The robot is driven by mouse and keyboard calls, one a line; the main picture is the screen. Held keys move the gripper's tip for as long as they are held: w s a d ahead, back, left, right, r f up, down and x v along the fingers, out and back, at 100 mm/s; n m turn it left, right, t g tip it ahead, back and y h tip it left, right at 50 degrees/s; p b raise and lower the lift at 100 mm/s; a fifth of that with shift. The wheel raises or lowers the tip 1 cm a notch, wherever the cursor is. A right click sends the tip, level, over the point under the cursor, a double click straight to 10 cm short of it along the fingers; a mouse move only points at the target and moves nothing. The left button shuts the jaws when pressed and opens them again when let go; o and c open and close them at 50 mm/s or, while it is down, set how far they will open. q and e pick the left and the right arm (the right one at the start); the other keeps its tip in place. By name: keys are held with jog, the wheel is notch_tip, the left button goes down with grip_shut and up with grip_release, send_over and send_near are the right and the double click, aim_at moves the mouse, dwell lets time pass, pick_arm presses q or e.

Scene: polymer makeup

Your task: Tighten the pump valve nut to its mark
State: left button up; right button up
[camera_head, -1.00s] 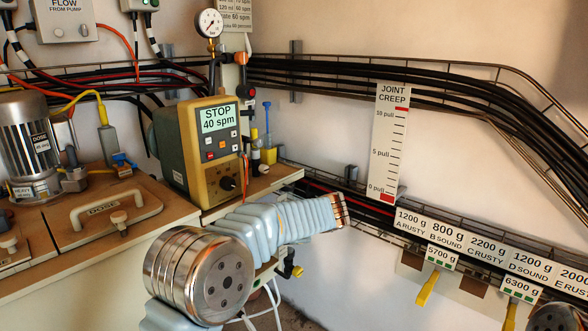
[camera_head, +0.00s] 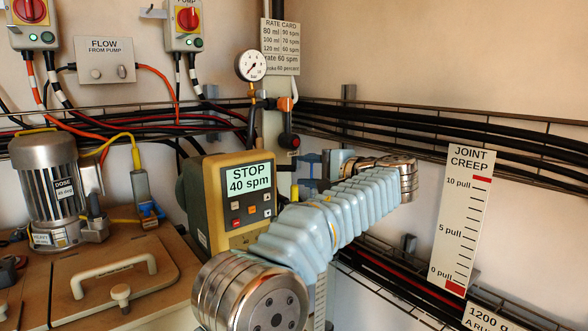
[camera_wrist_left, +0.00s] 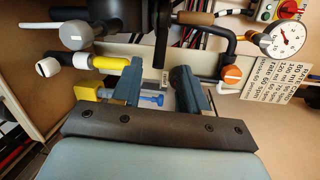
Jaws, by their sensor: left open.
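The pump (camera_head: 228,195) is a cream and olive unit whose display reads STOP 40 spm. Behind it, a dark pipe with an orange part (camera_head: 284,104) rises beside the gauge (camera_head: 251,66). My left gripper (camera_head: 312,165) is beside the pump's upper right, with its blue fingers partly hidden. In the left wrist view, the gripper (camera_wrist_left: 160,82) is open, with nothing visibly held between its fingers. A dark vertical cylinder (camera_wrist_left: 162,35) is beyond the fingertips. The orange part (camera_wrist_left: 232,75) and gauge (camera_wrist_left: 284,39) are at the right. I cannot clearly identify the valve nut or its mark.
A motor (camera_head: 50,185) and a lidded hatch (camera_head: 115,275) are at the left. Cable trays run along the wall. A JOINT CREEP scale (camera_head: 463,218) hangs at the right. In the wrist view, a yellow block (camera_wrist_left: 88,92) and a white-ended yellow part (camera_wrist_left: 108,62) are left of the fingers.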

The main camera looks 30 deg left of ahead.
aim_at(289, 169)
pick_arm(q)
jog(key=x, duration=0.5)
jog(key=shift+a, duration=0.1)
grip_shut()
jog(key=shift+f, duration=0.1)
